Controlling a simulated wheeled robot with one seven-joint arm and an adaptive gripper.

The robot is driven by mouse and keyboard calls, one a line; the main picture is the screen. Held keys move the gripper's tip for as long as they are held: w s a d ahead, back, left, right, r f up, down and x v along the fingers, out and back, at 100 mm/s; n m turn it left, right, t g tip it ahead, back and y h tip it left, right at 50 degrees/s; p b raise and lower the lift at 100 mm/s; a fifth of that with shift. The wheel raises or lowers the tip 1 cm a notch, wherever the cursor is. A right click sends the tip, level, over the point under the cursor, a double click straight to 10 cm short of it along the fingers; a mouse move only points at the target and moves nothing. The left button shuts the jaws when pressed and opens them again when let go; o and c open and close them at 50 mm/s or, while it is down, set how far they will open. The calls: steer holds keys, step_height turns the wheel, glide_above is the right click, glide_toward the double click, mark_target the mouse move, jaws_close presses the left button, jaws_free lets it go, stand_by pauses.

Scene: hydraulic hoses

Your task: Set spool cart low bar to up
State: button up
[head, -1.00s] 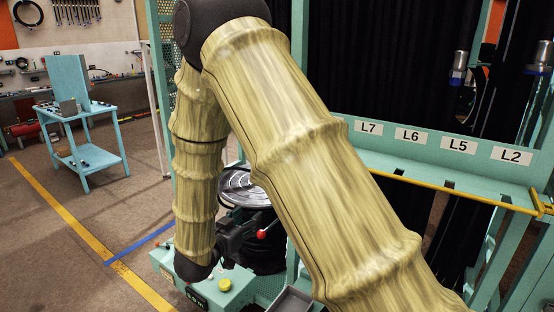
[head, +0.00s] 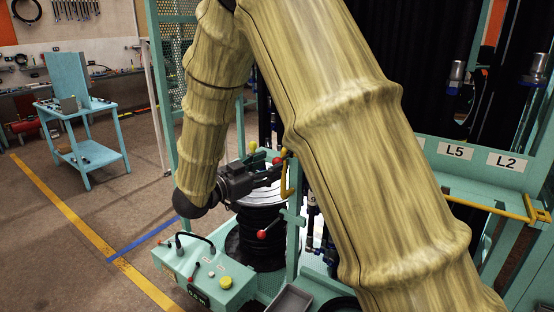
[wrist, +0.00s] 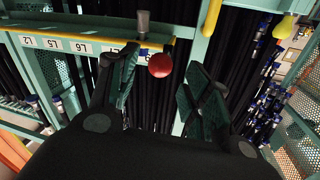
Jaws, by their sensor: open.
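A yellow bar (head: 487,207) runs along the front edge of the teal labelled shelf in the head view; my arm hides its left part. It also shows in the wrist view (wrist: 85,38), lying along the row of labels. My gripper (head: 283,170) is beside the cart's teal post, near a yellow hooked piece (head: 288,182). In the wrist view my gripper (wrist: 160,88) is open, with its fingers apart. A red ball knob (wrist: 160,65) shows between the fingers near the bar's end; I cannot tell whether they touch it.
A teal control box (head: 205,280) with a yellow button stands below my gripper. A black spool (head: 262,222) is behind it, with another red knob (head: 262,234) in front. Dark hoses hang behind the shelf. A small blue table (head: 83,140) stands far left; the floor between is clear.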

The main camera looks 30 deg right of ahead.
mark_target(273, 163)
steer(key=shift+w+d+p, duration=0.2)
steer(key=shift+d+p, duration=0.05)
steer(key=shift+d, duration=0.8)
steer(key=shift+w+d+p, duration=0.2)
steer(key=shift+d, duration=0.85)
jaws_close()
